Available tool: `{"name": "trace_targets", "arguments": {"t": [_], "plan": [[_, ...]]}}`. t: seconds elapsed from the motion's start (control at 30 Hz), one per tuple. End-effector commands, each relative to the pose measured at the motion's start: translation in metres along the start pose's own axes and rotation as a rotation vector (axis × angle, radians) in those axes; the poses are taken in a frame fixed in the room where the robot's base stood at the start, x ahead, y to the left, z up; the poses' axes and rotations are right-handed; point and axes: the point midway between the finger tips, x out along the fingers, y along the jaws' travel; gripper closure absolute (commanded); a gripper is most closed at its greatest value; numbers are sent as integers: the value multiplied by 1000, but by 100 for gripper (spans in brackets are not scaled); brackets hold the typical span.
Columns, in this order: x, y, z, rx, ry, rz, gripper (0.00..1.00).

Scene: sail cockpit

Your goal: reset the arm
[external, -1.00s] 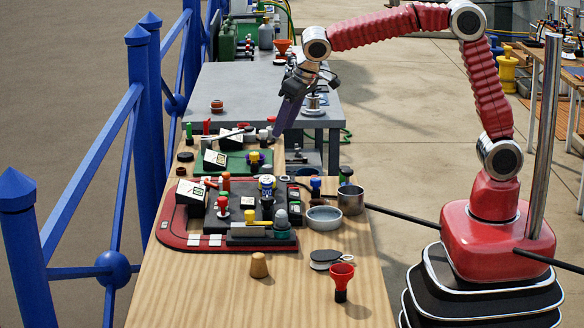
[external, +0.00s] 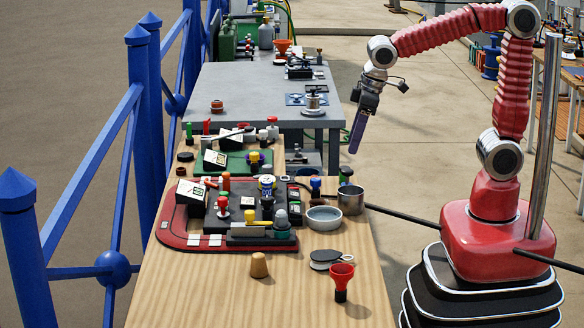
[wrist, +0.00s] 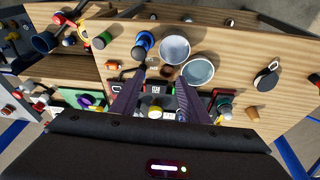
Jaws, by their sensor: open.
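My gripper (external: 357,132) hangs at the right of the wooden bench in the external view, above the floor side, pointing down with nothing in it. In the wrist view my gripper (wrist: 155,92) shows two purple fingers spread apart, with bench items seen between and beyond them. My red arm bends up from its base and over to the gripper, clear of the bench top.
The wooden bench (external: 205,290) carries a red-edged board (external: 180,242), a green board, a grey bowl (external: 324,219), a metal cup (external: 351,200), a red funnel (external: 342,278) and a cork (external: 259,266). A grey table (external: 240,95) stands behind. A blue railing (external: 90,165) runs along the left.

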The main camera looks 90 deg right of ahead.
Motion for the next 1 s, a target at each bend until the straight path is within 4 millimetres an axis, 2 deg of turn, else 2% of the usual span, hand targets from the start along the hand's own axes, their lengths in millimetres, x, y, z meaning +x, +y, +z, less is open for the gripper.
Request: {"name": "trace_targets", "arguments": {"t": [0.3, 0.6, 0.8, 1.0], "plan": [[-21, -9, 63, -59, 46, -41, 58], [-36, -14, 110, -74, 111, -70, 58], [-50, -15, 128, -74, 178, -80, 58], [-64, -16, 127, -76, 228, -84, 58]]}}
